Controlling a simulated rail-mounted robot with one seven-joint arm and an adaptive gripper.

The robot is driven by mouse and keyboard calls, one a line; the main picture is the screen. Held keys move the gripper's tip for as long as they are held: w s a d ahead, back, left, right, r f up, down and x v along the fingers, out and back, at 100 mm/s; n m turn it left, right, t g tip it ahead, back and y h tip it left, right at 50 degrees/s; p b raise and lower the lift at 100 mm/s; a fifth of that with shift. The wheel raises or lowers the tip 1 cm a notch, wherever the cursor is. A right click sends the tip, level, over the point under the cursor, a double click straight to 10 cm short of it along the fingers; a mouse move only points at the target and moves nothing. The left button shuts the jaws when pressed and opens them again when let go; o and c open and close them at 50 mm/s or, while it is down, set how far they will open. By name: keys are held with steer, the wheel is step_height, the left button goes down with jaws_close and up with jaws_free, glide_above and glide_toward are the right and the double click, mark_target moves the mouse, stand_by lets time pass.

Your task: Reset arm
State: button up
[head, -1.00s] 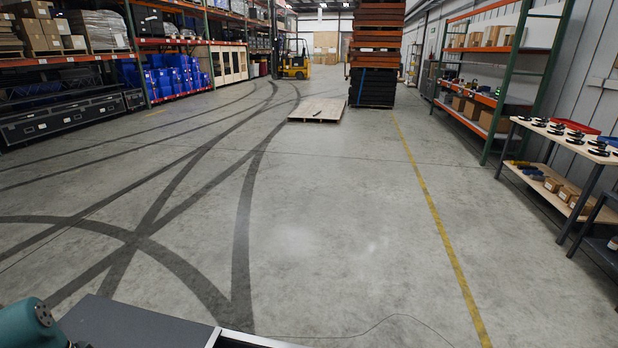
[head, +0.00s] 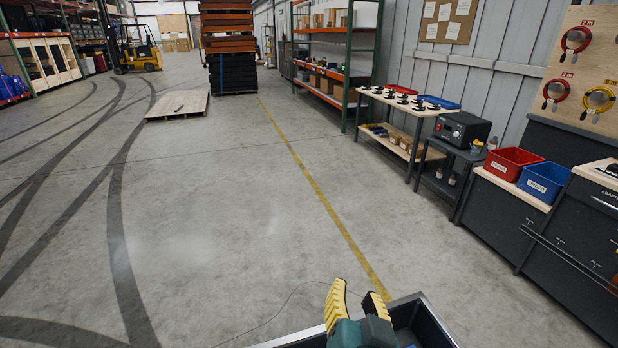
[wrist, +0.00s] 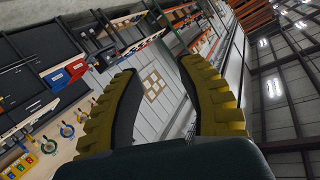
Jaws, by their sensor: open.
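My gripper (head: 356,302) is at the bottom of the head view, with yellow ribbed fingers on a teal body. Its fingers are spread apart with nothing between them. It is over or beside a dark, metal-rimmed tray (head: 425,318) at the bottom edge; I cannot tell if they touch. In the wrist view the open gripper (wrist: 160,98) frames the grey wall and a pinboard (wrist: 153,85), tilted on its side. No strapped tote shows clearly.
At right stand a workbench with a red bin (head: 513,160) and a blue bin (head: 545,178), a small table with a black device (head: 462,128), and green-posted shelving. A pallet (head: 178,104) lies on the floor beyond. The concrete floor in the middle is clear.

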steer(key=s+r+n+t+p, duration=0.1)
steer(key=s+r+n+t, duration=0.3)
steer(key=r, duration=0.6)
steer(key=s+r+n+t+p, duration=0.1)
steer(key=s+r+t, duration=0.3)
steer(key=s+r, duration=0.45)
step_height(320, 180, up, 37)
steer(key=w+p, duration=0.2)
steer(key=p, duration=3.4)
steer(key=shift+w, duration=0.15)
steer(key=shift+d, duration=0.1)
steer(key=shift+r, duration=0.1)
